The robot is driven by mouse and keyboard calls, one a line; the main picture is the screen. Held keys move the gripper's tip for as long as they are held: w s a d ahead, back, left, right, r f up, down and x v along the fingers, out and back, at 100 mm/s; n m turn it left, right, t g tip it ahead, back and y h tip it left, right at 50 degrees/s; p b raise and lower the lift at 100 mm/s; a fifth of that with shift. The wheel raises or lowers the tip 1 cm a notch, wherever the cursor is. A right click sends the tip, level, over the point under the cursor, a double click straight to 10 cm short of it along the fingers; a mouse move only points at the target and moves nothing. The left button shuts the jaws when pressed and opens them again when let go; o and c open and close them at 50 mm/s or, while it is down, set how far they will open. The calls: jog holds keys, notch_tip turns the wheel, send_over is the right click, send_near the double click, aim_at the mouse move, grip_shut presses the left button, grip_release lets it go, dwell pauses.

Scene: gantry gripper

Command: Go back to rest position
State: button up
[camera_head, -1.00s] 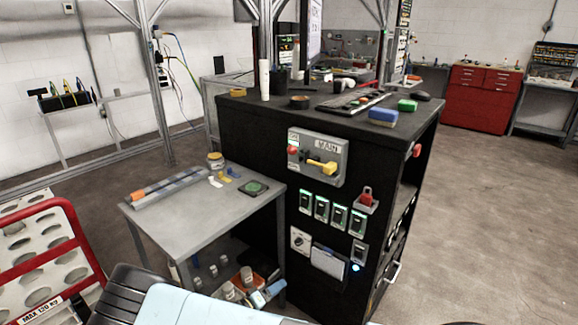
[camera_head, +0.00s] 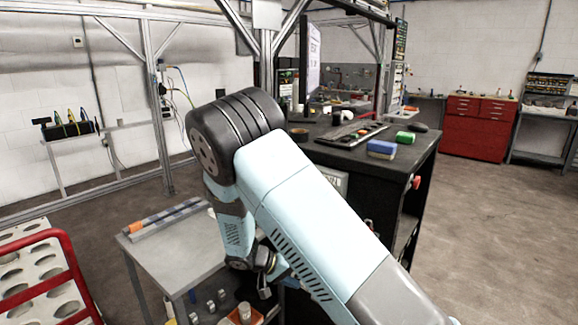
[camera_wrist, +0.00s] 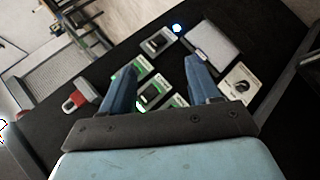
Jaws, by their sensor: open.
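My arm is raised and folded in the head view, its elbow in front of the black cabinet (camera_head: 420,155). My gripper (camera_wrist: 158,82) is open and empty in the wrist view, its two blue fingers apart. It points at the cabinet's front panel, which carries several green-framed switches (camera_wrist: 127,78), a red switch (camera_wrist: 78,102), a rotary knob (camera_wrist: 241,88) and a grey-white box (camera_wrist: 212,46). I cannot tell whether the fingertips touch the panel; nothing is held between them. In the head view my forearm hides most of this panel, and the fingers are hard to make out.
A grey table (camera_head: 160,264) stands left of the cabinet, close to my wrist. A red-railed cart (camera_head: 68,262) is at lower left. Blue and green blocks (camera_head: 381,149) lie on the cabinet top. Metal frame posts (camera_head: 157,100) stand behind. The floor at right is clear.

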jog(key=s+d+r+g+y, duration=0.15)
jog(key=d+r, duration=0.25)
jog(key=r, duration=0.4)
jog(key=s+d+r+y, duration=0.3)
jog(key=d+r, duration=0.2)
jog(key=r, duration=0.3)
jog(key=s+d+r+y, duration=0.3)
jog(key=d+r, duration=0.1)
jog(key=r, duration=0.4)
jog(key=s+d+r+t+y, duration=0.1)
jog(key=s+d+r+t, duration=0.1)
jog(key=s+r, duration=0.4)
jog(key=s+d+r+t+y, duration=0.2)
jog(key=s+d+r, duration=0.3)
jog(key=s, duration=0.7)
notch_tip(320, 180, up, 2)
jog(key=shift+d+r+n+t, duration=0.1)
jog(key=shift+d+n+t, duration=0.15)
jog(key=shift+n+t, duration=0.25)
